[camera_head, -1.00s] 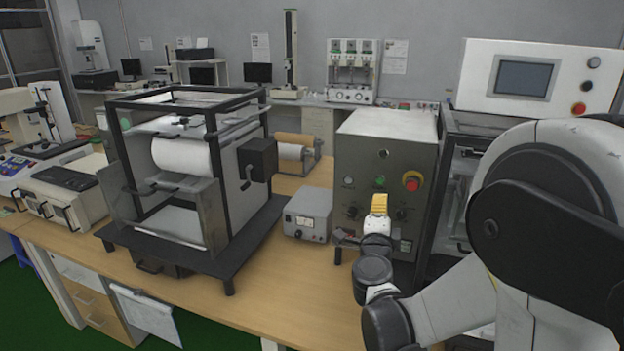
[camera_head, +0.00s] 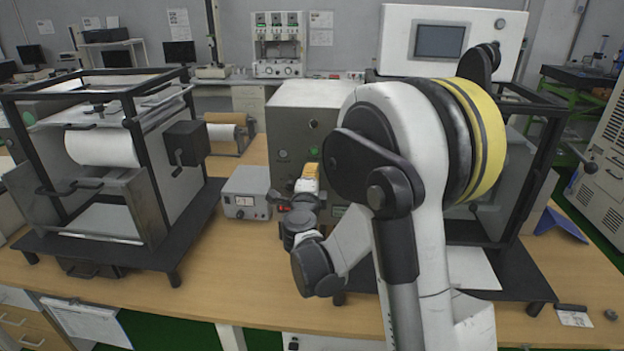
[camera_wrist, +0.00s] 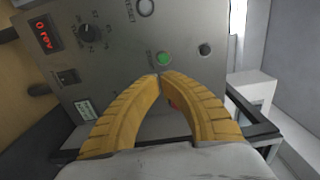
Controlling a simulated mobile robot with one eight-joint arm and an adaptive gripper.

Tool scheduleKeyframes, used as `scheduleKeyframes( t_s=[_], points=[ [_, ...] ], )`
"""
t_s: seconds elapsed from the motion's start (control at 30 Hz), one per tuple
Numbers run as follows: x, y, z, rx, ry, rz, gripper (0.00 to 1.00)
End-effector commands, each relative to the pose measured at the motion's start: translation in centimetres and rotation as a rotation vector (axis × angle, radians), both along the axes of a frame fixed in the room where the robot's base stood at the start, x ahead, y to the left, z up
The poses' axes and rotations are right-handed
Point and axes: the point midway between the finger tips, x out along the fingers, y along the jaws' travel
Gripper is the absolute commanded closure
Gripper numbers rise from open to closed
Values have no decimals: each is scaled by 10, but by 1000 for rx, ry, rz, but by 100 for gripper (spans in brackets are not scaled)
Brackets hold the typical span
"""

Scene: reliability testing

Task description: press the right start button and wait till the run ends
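The grey control box (camera_head: 285,120) stands on the bench and has a green button (camera_head: 314,152) on its front. In the wrist view the green button (camera_wrist: 163,58) sits just beyond my fingertips, with small lettering beside it. My gripper (camera_head: 311,167) is in front of the box; its yellow fingers (camera_wrist: 160,77) meet at the tips with nothing held. I cannot tell whether they touch the panel. A red display (camera_wrist: 43,33) on the panel reads "0 rev". Part of a red control (camera_wrist: 174,103) shows between the fingers.
A dark-framed machine with a white roll (camera_head: 103,147) stands to the left. A small grey meter box (camera_head: 246,192) is beside the control box. A white panel with a screen (camera_head: 439,41) is behind my arm. A knob (camera_wrist: 88,33) and ring button (camera_wrist: 145,7) are near my fingers.

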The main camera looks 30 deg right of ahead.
Motion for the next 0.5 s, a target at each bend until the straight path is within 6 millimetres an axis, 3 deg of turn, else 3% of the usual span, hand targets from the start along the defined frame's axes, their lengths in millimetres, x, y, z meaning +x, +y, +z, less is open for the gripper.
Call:
scheduleKeyframes(
  t_s=[0.2, 0.5],
  points=[
    [39, -27, -2, 0, 0, -1, 100],
    [68, -46, -1, -1, -1, 1, 100]
  ],
)
